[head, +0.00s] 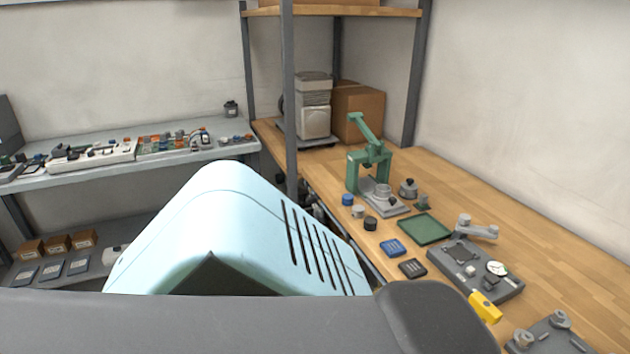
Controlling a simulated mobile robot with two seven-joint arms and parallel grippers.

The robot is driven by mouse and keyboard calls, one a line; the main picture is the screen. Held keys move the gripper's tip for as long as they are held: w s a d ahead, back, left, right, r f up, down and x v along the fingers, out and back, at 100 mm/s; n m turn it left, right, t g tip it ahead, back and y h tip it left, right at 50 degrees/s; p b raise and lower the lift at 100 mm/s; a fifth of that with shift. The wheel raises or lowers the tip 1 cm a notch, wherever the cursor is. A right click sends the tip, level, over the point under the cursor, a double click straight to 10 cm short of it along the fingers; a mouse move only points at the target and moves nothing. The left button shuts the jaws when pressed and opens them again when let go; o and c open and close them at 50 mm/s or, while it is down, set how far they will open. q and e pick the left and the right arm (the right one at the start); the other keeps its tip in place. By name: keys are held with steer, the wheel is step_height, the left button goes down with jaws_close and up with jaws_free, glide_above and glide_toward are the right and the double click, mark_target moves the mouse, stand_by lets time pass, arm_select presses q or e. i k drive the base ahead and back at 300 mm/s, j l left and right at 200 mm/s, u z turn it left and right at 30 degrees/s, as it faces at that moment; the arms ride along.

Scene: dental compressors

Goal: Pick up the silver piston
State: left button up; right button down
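A small silver-grey cylinder (358,211) stands on the wooden bench, between a blue cylinder (347,199) and a black cylinder (370,223). It may be the silver piston, but it is too small to tell. Other grey metal parts stand near it, including a round part with a dark knob (408,188) beside the green press (368,160). Neither of my grippers is in view. Nothing is seen held.
The wooden bench (590,240) also holds a green tray (424,229), blue and black small boxes, a grey fixture with a dial (497,268) and a yellow object (485,307). A shelf post (290,100) rises at the bench's left edge. A grey shelf (100,165) stands left.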

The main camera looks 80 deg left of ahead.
mark_target(358, 211)
steer(key=u, duration=2.25)
